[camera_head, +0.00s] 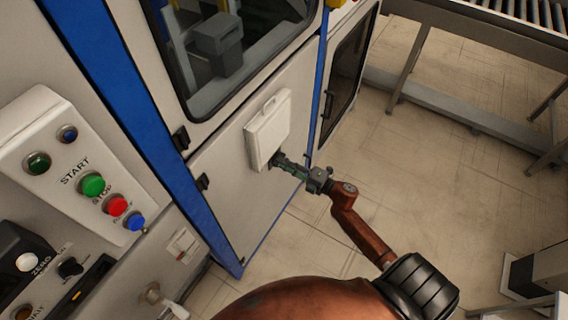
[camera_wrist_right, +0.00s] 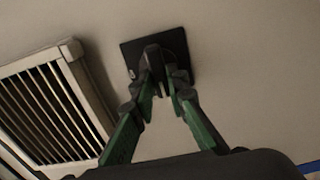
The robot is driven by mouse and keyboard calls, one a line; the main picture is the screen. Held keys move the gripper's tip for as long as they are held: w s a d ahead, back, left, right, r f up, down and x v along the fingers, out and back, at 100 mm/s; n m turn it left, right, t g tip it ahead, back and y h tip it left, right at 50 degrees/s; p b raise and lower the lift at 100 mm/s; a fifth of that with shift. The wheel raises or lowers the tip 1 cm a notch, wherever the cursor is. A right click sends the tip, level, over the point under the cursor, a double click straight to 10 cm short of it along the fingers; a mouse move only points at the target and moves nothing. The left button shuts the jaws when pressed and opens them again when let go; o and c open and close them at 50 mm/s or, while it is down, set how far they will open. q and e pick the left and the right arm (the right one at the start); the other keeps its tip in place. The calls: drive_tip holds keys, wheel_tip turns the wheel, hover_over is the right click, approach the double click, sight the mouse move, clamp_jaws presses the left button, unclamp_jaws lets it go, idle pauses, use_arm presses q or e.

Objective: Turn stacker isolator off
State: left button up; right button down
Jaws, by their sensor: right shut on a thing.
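The isolator is a black square plate (camera_wrist_right: 128,50) with a dark raised knob (camera_wrist_right: 152,55), mounted on a pale panel in the right wrist view. My right gripper (camera_wrist_right: 162,80) has its two green-sided fingers closed around the knob, one on each side. In the head view, my right gripper (camera_head: 277,161) reaches the grey cabinet panel at the lower edge of a white box-like cover. There the isolator is mostly hidden by the cover and fingers, so the knob's angle is hard to read. My left gripper is out of view.
The white cover (camera_head: 268,128) sticks out just above my right gripper. A slatted vent (camera_wrist_right: 50,100) is left of the isolator in the wrist view. A button box (camera_head: 75,165) stands at left in the head view. Open floor (camera_head: 450,170) lies right of the cabinet.

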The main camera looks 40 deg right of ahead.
drive_tip(key=c, duration=1.9)
unclamp_jaws()
drive_tip(key=v, duration=1.2)
